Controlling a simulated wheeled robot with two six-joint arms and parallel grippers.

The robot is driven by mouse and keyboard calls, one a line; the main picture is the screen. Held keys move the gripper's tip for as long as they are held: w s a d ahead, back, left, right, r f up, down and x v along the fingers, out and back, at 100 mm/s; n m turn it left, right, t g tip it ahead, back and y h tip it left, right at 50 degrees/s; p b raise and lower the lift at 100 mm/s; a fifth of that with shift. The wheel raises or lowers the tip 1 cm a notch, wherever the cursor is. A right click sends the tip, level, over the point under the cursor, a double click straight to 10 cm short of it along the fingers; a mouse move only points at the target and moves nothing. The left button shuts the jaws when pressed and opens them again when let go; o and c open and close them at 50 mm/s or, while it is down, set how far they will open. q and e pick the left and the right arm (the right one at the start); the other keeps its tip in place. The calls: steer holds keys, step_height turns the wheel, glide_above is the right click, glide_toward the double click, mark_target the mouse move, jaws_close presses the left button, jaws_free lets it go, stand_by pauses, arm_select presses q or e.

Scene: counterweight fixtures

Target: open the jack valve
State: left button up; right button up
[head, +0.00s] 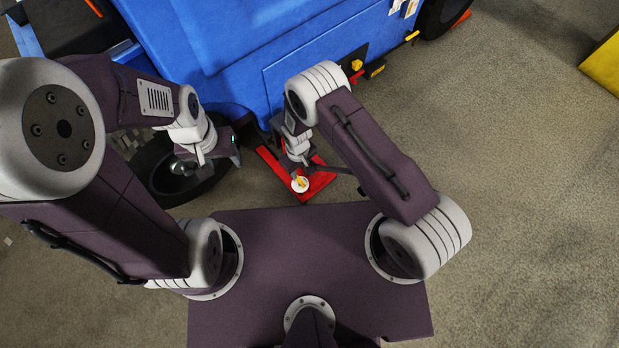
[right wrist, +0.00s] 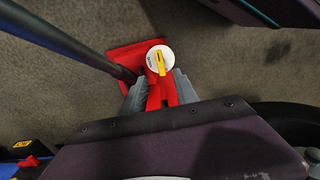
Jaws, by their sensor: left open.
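The jack valve (head: 300,184) is a round white disc with a yellow bar handle, on a red jack (head: 318,186) on the floor. In the right wrist view the valve (right wrist: 160,60) shows near the middle, its yellow bar running roughly up and down the picture. My right gripper (right wrist: 160,92) is close to the valve, its grey fingers spread on either side of red jack parts. In the head view my right gripper (head: 300,164) is partly hidden by its wrist. My left gripper (head: 236,156) is open, left of the jack, apart from the valve.
A blue machine (head: 250,50) stands right behind the jack. A black wheel (head: 165,190) lies left of it. A dark jack handle (right wrist: 75,40) runs diagonally beside the valve. Carpeted floor (head: 500,200) to the right is clear, with a yellow object (head: 602,65) at the edge.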

mark_target(300, 180)
steer(key=shift+a+f, duration=0.1)
steer(key=shift+f, duration=0.05)
step_height(300, 180, down, 8)
steer(key=b, duration=0.5)
steer(key=shift+f+b, duration=0.25)
steer(key=shift+b, duration=0.15)
jaws_close()
